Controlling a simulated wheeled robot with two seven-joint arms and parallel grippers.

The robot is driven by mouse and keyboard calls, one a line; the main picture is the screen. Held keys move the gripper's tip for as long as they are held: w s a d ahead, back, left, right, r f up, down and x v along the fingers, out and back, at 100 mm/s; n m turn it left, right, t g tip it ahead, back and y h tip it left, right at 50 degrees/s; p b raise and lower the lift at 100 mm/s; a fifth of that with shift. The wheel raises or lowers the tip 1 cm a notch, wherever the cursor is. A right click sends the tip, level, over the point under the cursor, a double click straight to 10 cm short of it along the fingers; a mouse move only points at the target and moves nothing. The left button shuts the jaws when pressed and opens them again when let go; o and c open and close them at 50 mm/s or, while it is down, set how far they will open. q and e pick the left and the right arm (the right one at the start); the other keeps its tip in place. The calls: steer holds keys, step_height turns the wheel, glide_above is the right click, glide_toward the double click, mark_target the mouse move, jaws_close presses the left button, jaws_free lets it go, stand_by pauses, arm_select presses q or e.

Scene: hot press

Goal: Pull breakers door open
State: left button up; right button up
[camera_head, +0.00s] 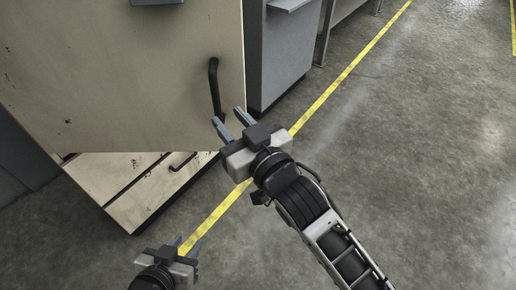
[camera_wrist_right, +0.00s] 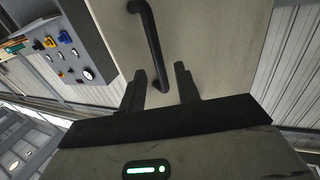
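A large beige door panel (camera_head: 130,75) with a black bar handle (camera_head: 214,88) near its right edge fills the upper left of the head view. The handle also shows in the right wrist view (camera_wrist_right: 150,45), with the panel (camera_wrist_right: 205,40) behind it. My right gripper (camera_head: 228,118) is open, its fingertips close to the handle's lower end. In the wrist view the handle's lower end lies ahead of the gap between the fingers (camera_wrist_right: 162,80); contact cannot be told. My left gripper (camera_head: 186,243) is open and empty, low over the floor, away from the handle.
A lower beige cabinet (camera_head: 125,185) with a small black handle (camera_head: 183,162) stands below the panel. A grey cabinet (camera_head: 280,50) stands behind to the right. A control panel with knobs (camera_wrist_right: 62,50) shows in the wrist view. The floor at right is clear, with a yellow line (camera_head: 335,85).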

steer(key=v, duration=0.9)
steer(key=shift+b, duration=0.45)
steer(key=shift+s+d, duration=0.15)
